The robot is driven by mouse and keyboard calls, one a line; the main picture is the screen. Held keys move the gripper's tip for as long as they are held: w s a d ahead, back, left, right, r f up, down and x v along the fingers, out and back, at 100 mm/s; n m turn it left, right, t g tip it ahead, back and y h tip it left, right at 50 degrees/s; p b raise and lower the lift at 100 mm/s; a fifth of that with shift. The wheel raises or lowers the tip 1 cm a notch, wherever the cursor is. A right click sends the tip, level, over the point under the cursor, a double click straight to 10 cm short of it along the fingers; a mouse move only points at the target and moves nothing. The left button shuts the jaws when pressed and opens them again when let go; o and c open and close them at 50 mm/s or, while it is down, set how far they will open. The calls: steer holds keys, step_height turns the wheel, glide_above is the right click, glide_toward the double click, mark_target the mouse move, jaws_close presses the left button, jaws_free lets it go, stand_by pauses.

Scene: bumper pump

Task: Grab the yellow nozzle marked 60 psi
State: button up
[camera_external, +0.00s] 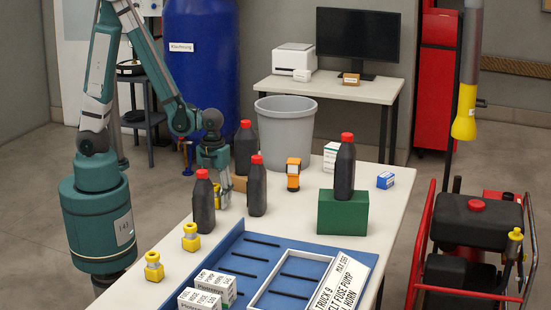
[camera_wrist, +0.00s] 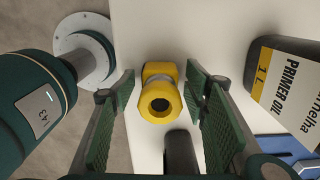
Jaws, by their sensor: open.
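A yellow nozzle (camera_wrist: 161,70) with a dark round opening lies between the two spread fingers of my gripper (camera_wrist: 158,88) in the wrist view, with gaps on both sides. In the external view my gripper (camera_external: 214,172) points down at the table's far left, and this nozzle (camera_external: 217,196) shows partly below it. Two more yellow nozzles stand nearer along the left edge: one (camera_external: 190,238) beside the blue tray and one (camera_external: 153,267) closer to the camera. No psi marking is readable on any of them.
Dark red-capped bottles (camera_external: 204,205) (camera_external: 257,188) (camera_external: 246,146) stand close around my gripper. A primer oil bottle (camera_wrist: 290,85) is at right in the wrist view. A grey bin (camera_external: 286,130) stands behind. A blue tray (camera_external: 225,246) fills the front table.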

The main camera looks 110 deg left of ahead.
steer(key=c, duration=1.1)
steer(key=shift+r, duration=0.15)
steer(key=shift+r+p, duration=1.65)
steer(key=shift+r, duration=3.2)
